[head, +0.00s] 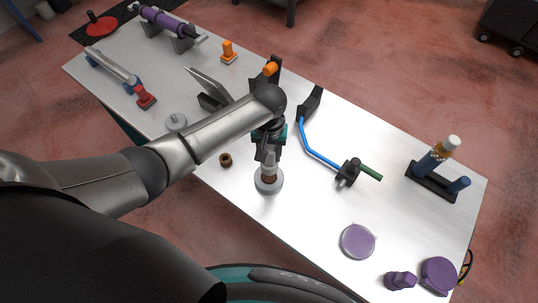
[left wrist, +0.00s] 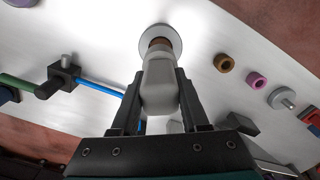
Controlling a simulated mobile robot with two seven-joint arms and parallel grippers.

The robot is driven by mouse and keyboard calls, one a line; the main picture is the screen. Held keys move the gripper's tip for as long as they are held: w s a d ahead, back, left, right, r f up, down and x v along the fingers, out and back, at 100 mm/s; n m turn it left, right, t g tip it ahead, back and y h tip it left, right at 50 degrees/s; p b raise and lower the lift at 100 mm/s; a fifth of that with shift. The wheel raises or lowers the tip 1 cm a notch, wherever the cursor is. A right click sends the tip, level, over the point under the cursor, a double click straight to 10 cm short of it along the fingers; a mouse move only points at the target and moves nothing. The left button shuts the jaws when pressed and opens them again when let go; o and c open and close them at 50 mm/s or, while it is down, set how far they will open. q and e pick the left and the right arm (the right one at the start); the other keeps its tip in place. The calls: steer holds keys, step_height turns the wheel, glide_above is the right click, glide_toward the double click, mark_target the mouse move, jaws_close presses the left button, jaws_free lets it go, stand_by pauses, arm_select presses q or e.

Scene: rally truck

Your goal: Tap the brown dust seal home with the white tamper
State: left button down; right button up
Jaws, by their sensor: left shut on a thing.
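My left gripper (head: 267,156) is shut on the white tamper (left wrist: 160,88), gripping it between both fingers. The tamper also shows in the head view (head: 268,170), pointing down. Right below its end is a brown ring, the dust seal (left wrist: 160,43), on a round grey hub (head: 274,186) on the table. The tamper and gripper partly hide the seal. I cannot tell whether the tamper touches it or how deep it sits. Another brown ring (head: 226,160) lies loose on the table, left of the hub. My right gripper is not in view.
A blue bar (head: 318,158) on black stands lies right of the hub. A purple disc (head: 357,241) and purple parts are near the front right. A pinkish ring (left wrist: 256,80) lies beside the loose brown one.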

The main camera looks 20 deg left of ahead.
arm_select(q)
steer(key=shift+r, duration=0.35)
step_height(320, 180, down, 7)
steer(key=b, duration=0.4)
steer(key=shift+f+b, duration=0.1)
steer(key=shift+b, duration=0.3)
steer(key=shift+r+p, duration=0.45)
steer(key=shift+r, duration=0.05)
step_height(320, 180, up, 3)
steer(key=p, duration=0.4)
steer(key=shift+r, duration=0.15)
